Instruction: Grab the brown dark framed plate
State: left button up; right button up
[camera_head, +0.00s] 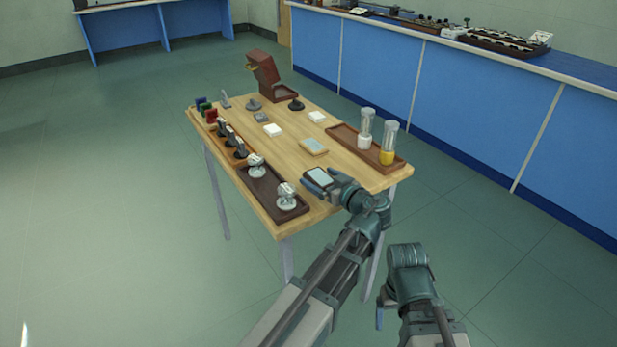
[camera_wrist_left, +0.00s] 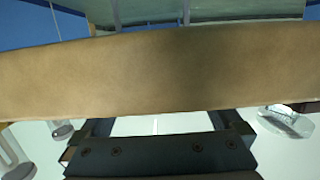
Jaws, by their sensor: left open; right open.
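A small plate with a tan-brown frame and pale centre (camera_head: 314,146) lies flat on the wooden table, beyond my left gripper. A pale rectangle with a dark border (camera_head: 318,175) shows at my left gripper (camera_head: 319,181); I cannot tell whether it is a second plate between the fingers or the table seen through them. My left gripper is open over the table's near edge. In the left wrist view its dark fingers (camera_wrist_left: 160,127) are apart, with a bright patch between them. My right gripper (camera_head: 381,303) hangs low beside the table, mostly hidden by its own arm.
A dark tray (camera_head: 249,182) with two glass pieces lies left of my left gripper. A brown tray (camera_head: 346,139) with two bottles stands right. White plates (camera_head: 272,129), dark weights and a brown instrument (camera_head: 264,70) stand further back. A blue bench (camera_head: 450,95) runs behind.

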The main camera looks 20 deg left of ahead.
pick_arm(q)
jog(key=shift+w+a+f, duration=0.1)
jog(key=shift+w+a, duration=0.1)
jog(key=shift+a, duration=0.05)
jog(key=shift+d, duration=0.1)
jog(key=c, duration=1.5)
